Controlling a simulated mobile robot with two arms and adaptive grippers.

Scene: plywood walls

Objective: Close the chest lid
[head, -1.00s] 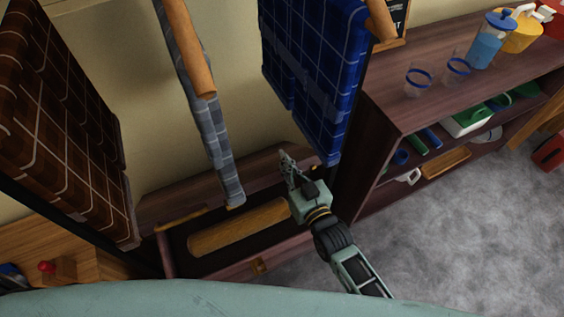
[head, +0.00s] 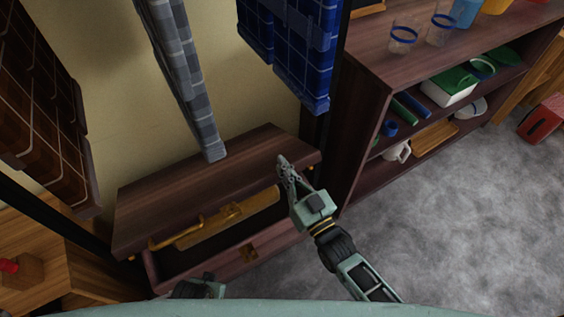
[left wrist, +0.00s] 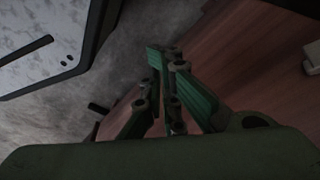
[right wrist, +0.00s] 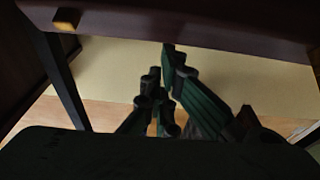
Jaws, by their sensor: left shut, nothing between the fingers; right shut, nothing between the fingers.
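The dark wooden chest has its lid (head: 215,178) partly lowered, tilted above the body. A gap shows between the lid's front edge and the chest's front wall (head: 225,268). My left gripper (left wrist: 165,85) is shut and empty near a reddish-brown wooden surface; only a bit shows low in the head view.
A dark shelf unit (head: 375,85) with glasses and kitchen items stands right of the chest. Blue (head: 305,45), grey (head: 182,75) and brown checked cloths (head: 40,130) hang above. Grey floor (head: 430,230) is clear at the right front.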

